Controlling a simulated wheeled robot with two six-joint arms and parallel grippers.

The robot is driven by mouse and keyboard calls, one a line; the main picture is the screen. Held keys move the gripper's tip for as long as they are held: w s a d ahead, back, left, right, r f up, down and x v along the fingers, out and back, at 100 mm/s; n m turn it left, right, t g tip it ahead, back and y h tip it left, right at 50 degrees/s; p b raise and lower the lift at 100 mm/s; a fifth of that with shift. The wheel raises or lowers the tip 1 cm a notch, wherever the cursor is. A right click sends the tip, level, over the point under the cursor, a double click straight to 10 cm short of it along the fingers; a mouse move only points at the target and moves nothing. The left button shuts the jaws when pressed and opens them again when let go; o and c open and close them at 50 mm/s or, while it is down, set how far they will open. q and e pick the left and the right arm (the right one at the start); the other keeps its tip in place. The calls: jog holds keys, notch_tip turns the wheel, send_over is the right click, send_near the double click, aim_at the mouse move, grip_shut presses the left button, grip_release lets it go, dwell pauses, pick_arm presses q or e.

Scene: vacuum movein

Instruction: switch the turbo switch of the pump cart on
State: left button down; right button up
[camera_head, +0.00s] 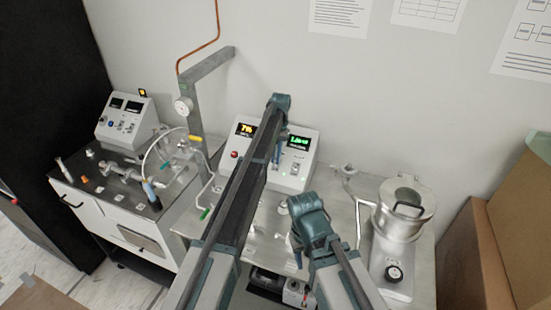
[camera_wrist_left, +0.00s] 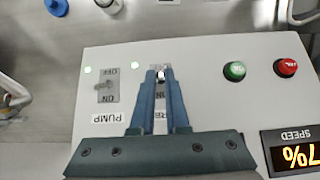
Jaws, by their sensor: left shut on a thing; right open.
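The pump cart's controller box (camera_head: 300,145) stands against the wall in the head view, with an orange display reading about 7% and a green display. My left gripper (camera_head: 277,163) reaches down onto its front panel. In the left wrist view, my left gripper (camera_wrist_left: 159,74) is shut on the small lever of a toggle switch (camera_wrist_left: 160,76); an ON mark shows between the fingers, and they cover most of its label, so I cannot read it. Beside it is a switch labelled PUMP (camera_wrist_left: 104,87). My right gripper (camera_head: 297,248) is open, low over the cart top; its fingertips are hard to make out.
Green (camera_wrist_left: 234,71) and red (camera_wrist_left: 286,67) buttons and the SPEED display (camera_wrist_left: 294,155) share the panel. A metal chamber (camera_head: 403,212) stands at the right. Another cart with a control box (camera_head: 125,120) and glass tubing is at the left. Cardboard boxes (camera_head: 480,255) stand at far right.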

dwell(0.3)
pick_arm(q)
jog(key=c, duration=0.9)
grip_release()
jog(key=shift+r, duration=0.15)
